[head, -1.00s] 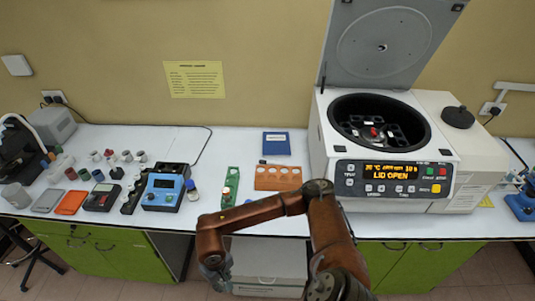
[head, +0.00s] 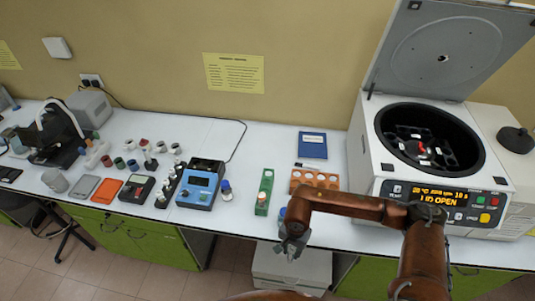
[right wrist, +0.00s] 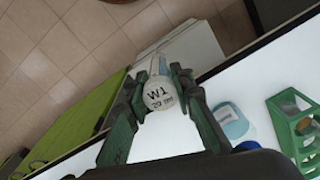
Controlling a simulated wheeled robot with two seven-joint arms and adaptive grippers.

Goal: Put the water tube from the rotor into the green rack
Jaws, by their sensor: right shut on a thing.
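My right gripper (head: 291,250) is in front of the bench's front edge, below and slightly right of the green rack (head: 264,192) in the head view. In the right wrist view, my right gripper (right wrist: 155,92) is shut on a tube with a round white cap (right wrist: 160,94) marked W1. The tube's body is mostly hidden behind the cap. The green rack (right wrist: 293,122) stands on the bench at the right, apart from the held tube. The rotor (head: 424,145) sits in the open centrifuge (head: 372,150); a red item shows in it. My left gripper is not in view.
An orange rack (head: 315,180) stands right of the green rack. A blue-capped vial (head: 226,191) and a blue device (head: 196,190) stand to its left. A pale-blue container (right wrist: 230,121) is near the green rack in the wrist view. A blue book (head: 313,144) lies behind.

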